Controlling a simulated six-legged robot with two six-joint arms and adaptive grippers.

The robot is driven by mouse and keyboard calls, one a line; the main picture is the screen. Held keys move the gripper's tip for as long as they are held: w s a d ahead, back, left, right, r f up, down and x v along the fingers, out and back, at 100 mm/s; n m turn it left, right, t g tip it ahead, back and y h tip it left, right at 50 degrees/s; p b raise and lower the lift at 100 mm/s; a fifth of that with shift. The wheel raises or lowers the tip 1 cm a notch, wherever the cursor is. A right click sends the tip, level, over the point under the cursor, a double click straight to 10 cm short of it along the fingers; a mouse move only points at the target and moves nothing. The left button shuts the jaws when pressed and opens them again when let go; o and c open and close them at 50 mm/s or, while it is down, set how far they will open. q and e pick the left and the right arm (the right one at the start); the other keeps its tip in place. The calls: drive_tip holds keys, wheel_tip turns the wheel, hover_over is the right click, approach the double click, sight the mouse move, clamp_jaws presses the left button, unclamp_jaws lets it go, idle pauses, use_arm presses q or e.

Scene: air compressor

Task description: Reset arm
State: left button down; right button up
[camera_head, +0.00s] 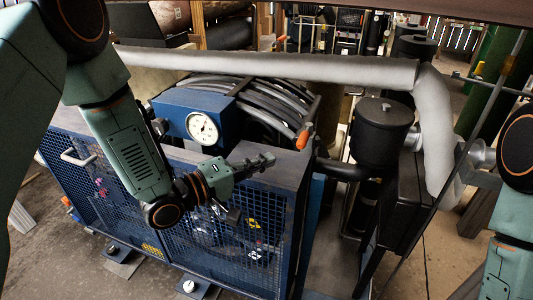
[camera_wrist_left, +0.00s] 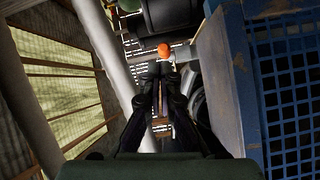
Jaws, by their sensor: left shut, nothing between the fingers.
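My left arm comes in from the left in the head view. Its gripper (camera_head: 262,160) is shut and empty, held in front of the blue air compressor (camera_head: 285,185) near its top edge. In the left wrist view the dark fingers of the left gripper (camera_wrist_left: 160,78) point ahead with their tips close together. An orange-tipped lever (camera_head: 304,137) stands to the right of the gripper in the head view. An orange knob (camera_wrist_left: 164,49) shows just beyond the fingertips in the left wrist view. Part of my right arm shows at the right edge, its gripper out of view.
A round white gauge (camera_head: 202,128) sits on a blue box behind my left forearm. A thick grey pipe (camera_head: 270,66) runs across the back and bends down at the right. A black filter canister (camera_head: 381,131) stands right of the compressor. Blue mesh (camera_wrist_left: 290,90) is close at right in the wrist view.

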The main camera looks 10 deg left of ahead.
use_arm(q)
drive_tip(key=f+m+y, duration=0.1)
drive_tip(key=a+f+m+y, duration=0.1)
drive_tip(key=f, duration=0.1)
drive_tip(key=a+f+m+y, duration=0.1)
drive_tip(key=f, duration=0.1)
drive_tip(key=shift+s+a+f+g, duration=0.1)
drive_tip(key=shift+s+a+g, duration=0.1)
drive_tip(key=shift+s+g, duration=0.2)
drive_tip(key=f, duration=0.1)
drive_tip(key=s+a+f+y, duration=0.1)
drive_tip(key=f, duration=0.1)
drive_tip(key=f+g+y, duration=0.1)
drive_tip(key=shift+s+a+f+m+b, duration=0.15)
drive_tip(key=shift+s+f+m+b, duration=0.15)
drive_tip(key=shift+m, duration=0.1)
drive_tip(key=s+a+f+m+g+y+b, duration=0.1)
drive_tip(key=s+a+f+g+y+b, duration=0.1)
drive_tip(key=s+f, duration=0.6)
drive_tip(key=s+a+f+m+g+y+b, duration=0.1)
drive_tip(key=s+f+g, duration=0.4)
drive_tip(key=s, duration=0.9)
drive_tip(key=s+a+f+m+g+y+b, duration=0.1)
drive_tip(key=s+a+f+g+y+b, duration=0.2)
drive_tip(key=s+f, duration=0.7)
drive_tip(key=shift+s+a+f+g+y+b, duration=0.2)
drive_tip(key=shift+s+f+g+y+b, duration=0.15)
drive_tip(key=shift+f+g+b, duration=0.3)
use_arm(e)
wheel_tip(320, 180, down, 8)
